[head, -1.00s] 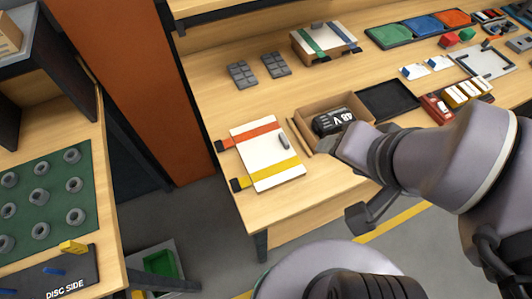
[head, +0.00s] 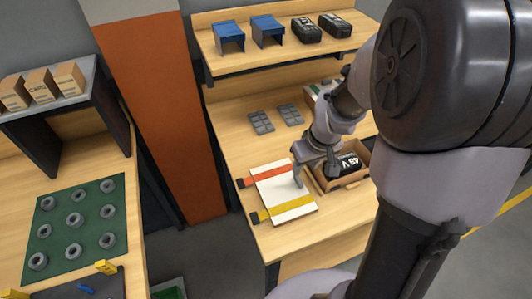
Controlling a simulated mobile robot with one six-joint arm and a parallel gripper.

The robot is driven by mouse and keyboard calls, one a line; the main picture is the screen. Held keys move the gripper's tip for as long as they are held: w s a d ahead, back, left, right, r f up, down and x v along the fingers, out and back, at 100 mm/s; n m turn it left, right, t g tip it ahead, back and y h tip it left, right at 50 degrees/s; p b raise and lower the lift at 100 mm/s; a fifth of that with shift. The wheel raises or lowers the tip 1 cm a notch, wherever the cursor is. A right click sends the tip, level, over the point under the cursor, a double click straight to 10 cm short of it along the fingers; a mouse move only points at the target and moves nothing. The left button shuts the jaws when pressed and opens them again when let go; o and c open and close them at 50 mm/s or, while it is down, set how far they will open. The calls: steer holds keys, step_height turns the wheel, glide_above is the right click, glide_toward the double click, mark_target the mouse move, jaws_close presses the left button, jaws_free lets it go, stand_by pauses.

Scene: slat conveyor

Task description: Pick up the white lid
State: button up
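The white lid (head: 277,191) lies flat on the wooden bench, with a red strap (head: 268,175) and a yellow strap (head: 290,207) across it. My gripper (head: 315,172) hangs low at the lid's right side, its fingers spread apart. One finger is over the lid's right edge and covers the place of its small grey handle. The other is over the cardboard box side. I cannot tell whether a finger touches the lid; nothing is visibly held.
An open cardboard box (head: 362,180) with a black 48 V battery (head: 346,163) stands right of the lid. Grey trays (head: 261,123) lie behind. A shelf (head: 283,60) hangs above the bench. An orange post (head: 180,130) stands left.

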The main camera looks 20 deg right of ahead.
mark_target(299, 179)
steer(key=x, duration=0.2)
steer(key=shift+w+f, duration=0.1)
steer(key=shift+f, duration=0.25)
steer(key=b+x, duration=0.3)
steer(key=x, duration=0.2)
steer(key=shift+f, duration=0.15)
steer(key=shift+c, duration=1.1)
jaws_close()
